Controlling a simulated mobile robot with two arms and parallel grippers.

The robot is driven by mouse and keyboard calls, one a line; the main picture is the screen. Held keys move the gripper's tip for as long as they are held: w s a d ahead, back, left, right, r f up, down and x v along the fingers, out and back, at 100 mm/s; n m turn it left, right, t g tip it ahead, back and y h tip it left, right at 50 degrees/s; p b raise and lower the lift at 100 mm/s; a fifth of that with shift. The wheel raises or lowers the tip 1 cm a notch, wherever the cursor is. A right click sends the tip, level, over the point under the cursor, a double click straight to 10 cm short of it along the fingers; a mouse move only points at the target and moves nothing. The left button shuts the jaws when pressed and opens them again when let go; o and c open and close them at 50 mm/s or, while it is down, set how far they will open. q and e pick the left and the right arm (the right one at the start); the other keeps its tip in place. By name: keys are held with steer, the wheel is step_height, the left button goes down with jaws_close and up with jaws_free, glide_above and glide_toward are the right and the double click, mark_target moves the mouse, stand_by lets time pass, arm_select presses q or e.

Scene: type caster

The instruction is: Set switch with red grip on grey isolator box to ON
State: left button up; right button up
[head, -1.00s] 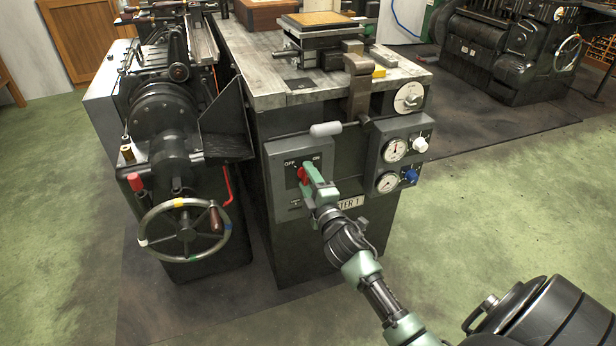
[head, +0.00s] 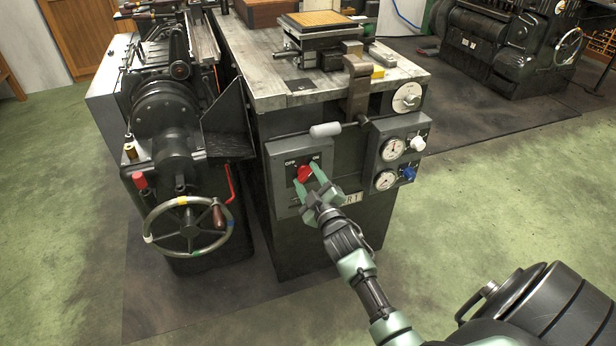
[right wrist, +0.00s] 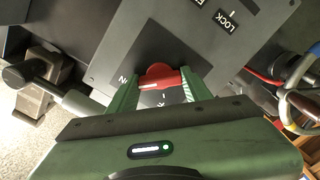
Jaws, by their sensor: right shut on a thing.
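The grey isolator box (head: 285,205) is on the front of the dark bench cabinet. Its red switch grip (head: 304,174) sits below the OFF and ON labels and also shows in the right wrist view (right wrist: 160,77). My right gripper (head: 312,183) is shut on the red grip, with one green finger on each side in the right wrist view (right wrist: 160,84). The fingers hide part of the dial plate. My left gripper is not in view.
A panel with gauges and knobs (head: 375,160) is just right of the box. A grey-ended lever (head: 326,130) sticks out above the box. A machine with a handwheel (head: 187,228) stands close on the left. The green floor at right is open.

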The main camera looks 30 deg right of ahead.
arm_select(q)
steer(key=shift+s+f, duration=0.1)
arm_select(e)
steer(key=shift+f, duration=0.1)
steer(key=o, duration=1.4)
steer(key=shift+c, duration=0.2)
steer(key=shift+s, duration=0.25)
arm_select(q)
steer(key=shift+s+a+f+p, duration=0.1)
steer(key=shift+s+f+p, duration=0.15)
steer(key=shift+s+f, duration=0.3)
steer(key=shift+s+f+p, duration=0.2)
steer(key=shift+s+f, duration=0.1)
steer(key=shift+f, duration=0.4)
arm_select(e)
steer(key=v, duration=0.7)
steer(key=shift+s, duration=0.2)
steer(key=shift+a, duration=0.1)
